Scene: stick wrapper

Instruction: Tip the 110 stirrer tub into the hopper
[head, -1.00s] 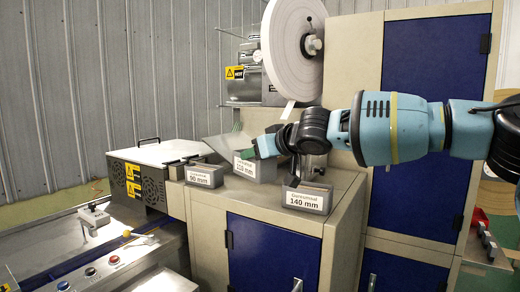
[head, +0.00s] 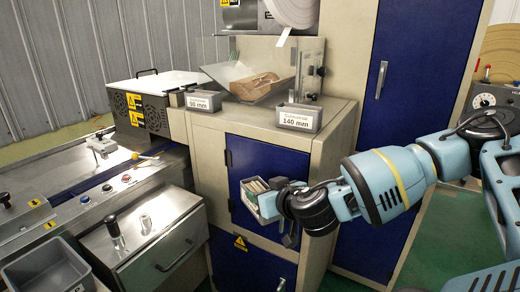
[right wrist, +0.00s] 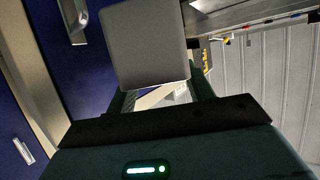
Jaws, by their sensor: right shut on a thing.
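My right gripper (head: 279,202) is shut on a small grey stirrer tub (head: 268,208), in front of the blue cabinet door and below the cabinet top. The tub shows pale sticks at its open top, and its label cannot be read. In the right wrist view, a plain grey wall of the tub (right wrist: 146,45) stands between the gripper's fingers (right wrist: 163,96). A clear, sloped-sided hopper (head: 226,73) on the cabinet top holds a pile of brown sticks. My left gripper is not in view.
The 90 mm tub (head: 203,101) and the 140 mm tub (head: 297,117) stand on the front of the cabinet top (head: 250,121), with a gap between them. A paper reel (head: 293,10) hangs above the hopper. A grey bin (head: 48,270) is at lower left.

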